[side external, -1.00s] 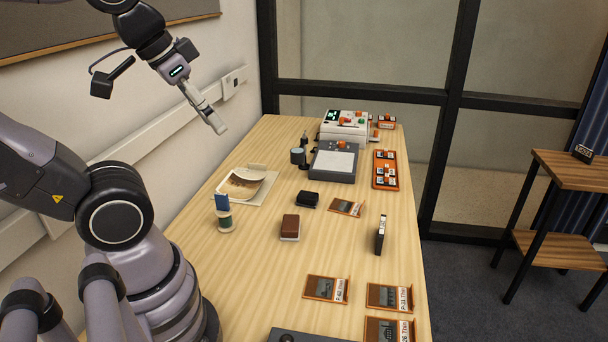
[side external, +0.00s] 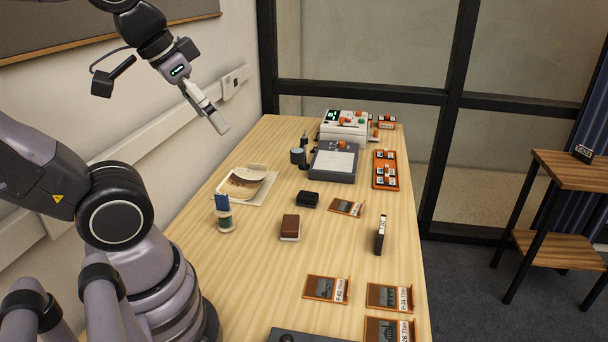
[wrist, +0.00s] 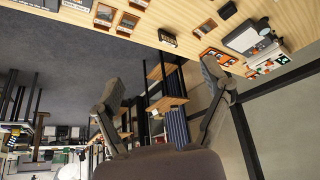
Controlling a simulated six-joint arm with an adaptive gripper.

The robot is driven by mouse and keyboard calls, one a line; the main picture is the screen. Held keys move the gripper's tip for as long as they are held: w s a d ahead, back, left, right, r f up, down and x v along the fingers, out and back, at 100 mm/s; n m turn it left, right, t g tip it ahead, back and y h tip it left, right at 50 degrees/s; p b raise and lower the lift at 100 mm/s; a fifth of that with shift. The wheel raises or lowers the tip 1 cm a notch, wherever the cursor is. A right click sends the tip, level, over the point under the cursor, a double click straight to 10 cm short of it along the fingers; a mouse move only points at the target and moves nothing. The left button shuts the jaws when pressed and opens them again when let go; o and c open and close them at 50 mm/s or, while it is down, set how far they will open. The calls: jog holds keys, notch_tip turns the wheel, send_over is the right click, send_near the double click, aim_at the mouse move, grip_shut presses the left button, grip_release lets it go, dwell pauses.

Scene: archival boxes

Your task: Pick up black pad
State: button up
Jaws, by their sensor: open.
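The black pad (side external: 308,199) is a small dark block lying flat near the middle of the wooden table. What seems to be the same pad shows in the wrist view (wrist: 228,10) at the top edge. My gripper (side external: 222,130) is high above the table's left edge near the wall, well apart from the pad. In the wrist view my gripper (wrist: 164,88) has its two fingers spread wide with nothing between them.
A brown block (side external: 290,227) and an orange tile (side external: 346,207) lie near the pad. A black labelled block (side external: 381,235) stands upright to the right. A spool (side external: 224,220), papers (side external: 246,185) and a grey device (side external: 334,162) are around.

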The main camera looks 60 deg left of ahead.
jog(key=w+r+n+g, duration=0.2)
jog(key=w+n, duration=0.1)
jog(key=w, duration=0.3)
jog(key=n+h, duration=0.8)
jog(key=n, duration=0.7)
send_over(306, 194)
jog(key=s+d, duration=0.1)
jog(key=s, duration=0.3)
notch_tip(306, 194, down, 19)
jog(key=s+a+f+n+t, duration=0.1)
jog(key=a+f+n, duration=0.1)
jog(key=f, duration=0.4)
jog(key=s+a+f+n+t+h, duration=0.1)
jog(key=a+f+n+t, duration=0.1)
jog(key=a+f, duration=0.3)
jog(key=s+a+f+n+t+h, duration=0.1)
jog(key=a+f+n, duration=0.2)
jog(key=f, duration=0.3)
jog(key=shift+s+a+f+n+t, duration=0.2)
jog(key=shift+a+f+n+t, duration=0.1)
jog(key=shift+t, duration=0.1)
jog(key=shift+w+d+f+h, duration=0.15)
jog(key=shift+d+f+h, duration=0.05)
jog(key=shift+f+h, duration=0.1)
jog(key=x, duration=1.3)
jog(key=shift+d+f, duration=0.1)
jog(key=shift+d, duration=0.05)
jog(key=c, duration=1.2)
